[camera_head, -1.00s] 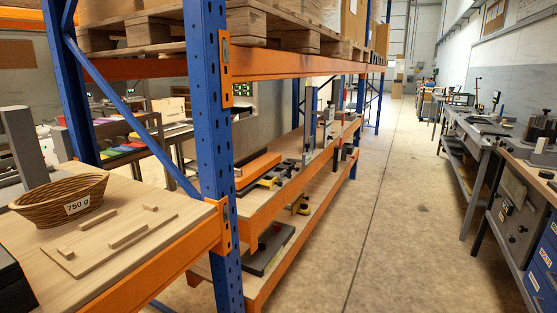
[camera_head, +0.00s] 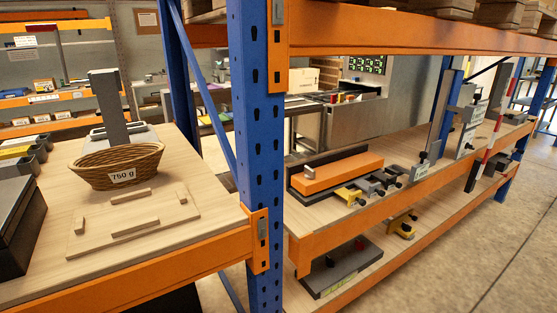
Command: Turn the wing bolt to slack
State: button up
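I cannot make out a wing bolt in this view. Small yellow and dark clamp-like parts with dark knobs (camera_head: 350,194) lie on the middle shelf, beside a long orange block (camera_head: 337,172) on a dark base. Another yellow part (camera_head: 403,225) sits on the lower shelf. They are too small to tell whether any carries a wing bolt. My gripper is not in view.
A blue rack post (camera_head: 258,130) and orange beams stand close in front. On the left shelf are a wicker basket (camera_head: 117,166) marked 750 g, a flat board with raised strips (camera_head: 133,222) and a dark box (camera_head: 20,225). Clear floor (camera_head: 470,240) lies at right.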

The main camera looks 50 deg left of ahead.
aim_at(310, 173)
jog(key=u, duration=0.85)
jog(key=i, duration=0.95)
jog(key=u, duration=1.55)
jog(key=i, duration=0.4)
jog(key=z, duration=0.8)
